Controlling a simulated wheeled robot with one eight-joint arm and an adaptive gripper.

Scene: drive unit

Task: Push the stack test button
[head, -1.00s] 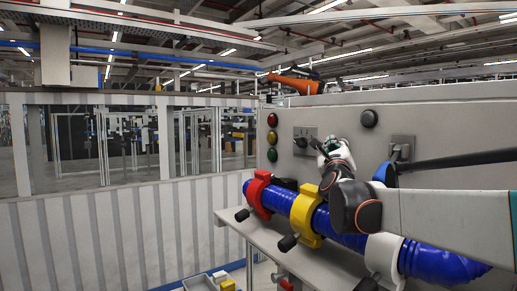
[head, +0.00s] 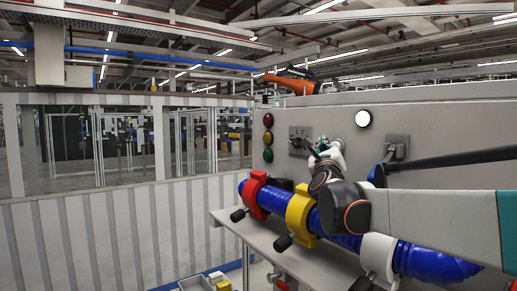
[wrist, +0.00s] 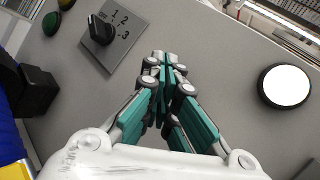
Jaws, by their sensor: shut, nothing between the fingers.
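A round button (head: 363,118) with a dark rim sits on the grey panel, and its face glows white. It is the only large push button I see and carries no readable label. It also shows at the right in the wrist view (wrist: 286,86). My gripper (head: 316,148) is in front of the panel, to the left of and below the button in the head view. In the wrist view my gripper (wrist: 166,62) is shut and empty, with its fingertips pointing at bare panel between the button and a rotary switch. It is apart from the button.
The rotary switch (wrist: 102,30) has a plate marked OFF, 1, 2, 3. Red, yellow (head: 268,138) and green lamps are at the panel's left. A blue hose (head: 272,200) with red and yellow clamps runs below my arm. A lever switch (head: 396,150) is at right.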

